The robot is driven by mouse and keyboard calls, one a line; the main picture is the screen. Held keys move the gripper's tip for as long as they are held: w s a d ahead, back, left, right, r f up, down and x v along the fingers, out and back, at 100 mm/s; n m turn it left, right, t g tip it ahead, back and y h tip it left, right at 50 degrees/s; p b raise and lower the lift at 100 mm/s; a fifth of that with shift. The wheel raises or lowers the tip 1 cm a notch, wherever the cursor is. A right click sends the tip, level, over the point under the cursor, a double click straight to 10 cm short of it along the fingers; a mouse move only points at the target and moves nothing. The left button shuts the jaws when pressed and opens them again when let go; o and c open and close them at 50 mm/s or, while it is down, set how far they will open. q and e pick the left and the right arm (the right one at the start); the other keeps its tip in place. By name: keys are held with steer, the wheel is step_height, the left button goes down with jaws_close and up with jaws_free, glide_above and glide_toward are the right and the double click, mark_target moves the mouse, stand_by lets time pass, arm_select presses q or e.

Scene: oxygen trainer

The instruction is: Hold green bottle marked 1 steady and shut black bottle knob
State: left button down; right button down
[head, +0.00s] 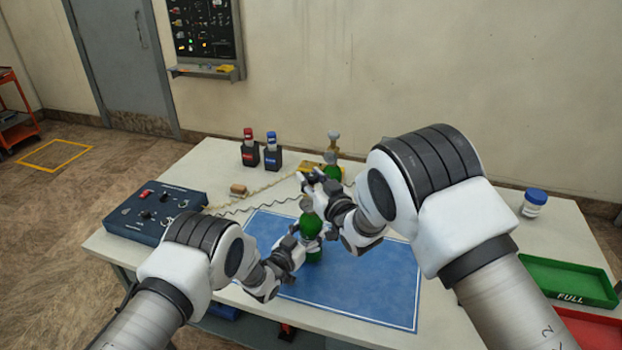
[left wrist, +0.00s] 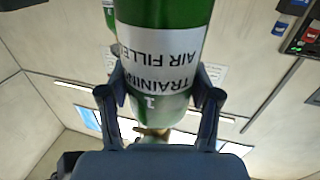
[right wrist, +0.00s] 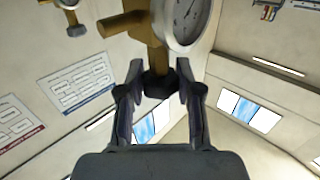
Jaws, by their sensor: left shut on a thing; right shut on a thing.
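The green bottle (head: 311,226) marked 1 stands on the blue mat (head: 345,292), partly hidden by my grippers in the head view. My left gripper (head: 306,242) is shut around its body. The left wrist view shows the bottle (left wrist: 162,50) upside down between both fingers (left wrist: 160,100), its 1 visible. My right gripper (head: 311,186) is above, at the bottle's top. The right wrist view shows its fingers (right wrist: 158,92) shut on the black knob (right wrist: 157,84), beside a brass valve (right wrist: 157,52) and a round gauge (right wrist: 188,18). The knob's turned position cannot be told.
A second green bottle (head: 333,172) with a brass fitting stands close behind. A blue control box (head: 152,211) is at left, with cables nearby. Red-capped (head: 248,148) and blue-capped bottles (head: 272,153) stand at the back. A green tray (head: 565,281) is at right.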

steer(key=c, duration=0.7)
jaws_free()
steer(key=shift+c, duration=0.2)
steer(key=v, duration=1.2)
